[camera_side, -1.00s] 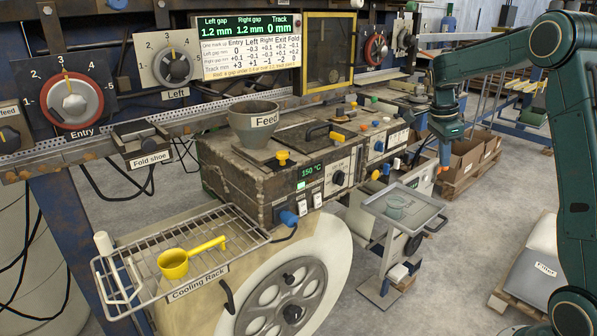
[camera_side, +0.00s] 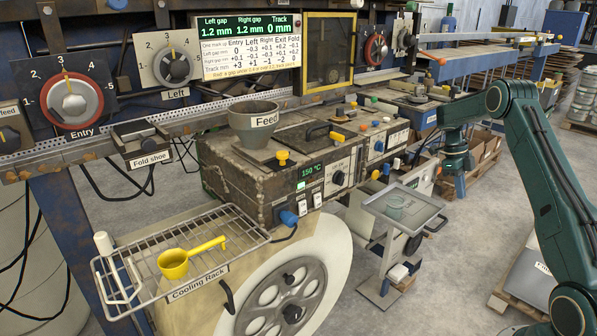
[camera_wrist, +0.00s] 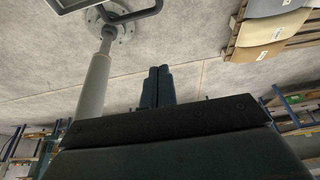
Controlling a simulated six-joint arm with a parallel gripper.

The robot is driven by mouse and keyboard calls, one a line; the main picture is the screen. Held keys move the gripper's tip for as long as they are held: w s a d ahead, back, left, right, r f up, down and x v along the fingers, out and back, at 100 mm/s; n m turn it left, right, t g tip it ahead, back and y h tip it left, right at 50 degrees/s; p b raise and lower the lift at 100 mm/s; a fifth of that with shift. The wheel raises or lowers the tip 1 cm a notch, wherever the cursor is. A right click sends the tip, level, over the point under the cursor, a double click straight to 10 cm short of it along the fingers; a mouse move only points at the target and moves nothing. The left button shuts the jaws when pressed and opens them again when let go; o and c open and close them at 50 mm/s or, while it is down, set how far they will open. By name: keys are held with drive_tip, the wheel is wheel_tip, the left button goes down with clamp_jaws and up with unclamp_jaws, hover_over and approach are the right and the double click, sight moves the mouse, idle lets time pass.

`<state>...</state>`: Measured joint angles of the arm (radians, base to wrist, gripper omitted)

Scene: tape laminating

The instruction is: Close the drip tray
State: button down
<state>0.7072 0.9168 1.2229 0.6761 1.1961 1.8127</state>
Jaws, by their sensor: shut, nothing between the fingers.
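No part in view is readably labelled as a drip tray. A shallow grey tray (camera_side: 425,213) with a side handle stands on a post to the right of the machine, a small greenish cup on it. A pale drawer-like box (camera_side: 422,182) sits at the machine's right end, partly hidden; I cannot tell whether it is open.
The machine carries a Feed cup (camera_side: 254,124). A cooling rack (camera_side: 118,268) with a yellow scoop (camera_side: 175,262) is at front left. Cardboard boxes (camera_side: 482,150) stand on a pallet behind my gripper. Sacks lie on a pallet at right. Grey floor is open around the tray stand.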

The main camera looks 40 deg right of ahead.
sight(438, 209)
drive_tip(key=shift+f, duration=0.1)
wheel_tip(438, 209, down, 10)
drive_tip(key=shift+w, duration=0.25)
idle(0.8)
drive_tip(key=shift+w, duration=0.1)
drive_tip(key=shift+w, duration=2.2)
drive_tip(key=shift+s, duration=0.2)
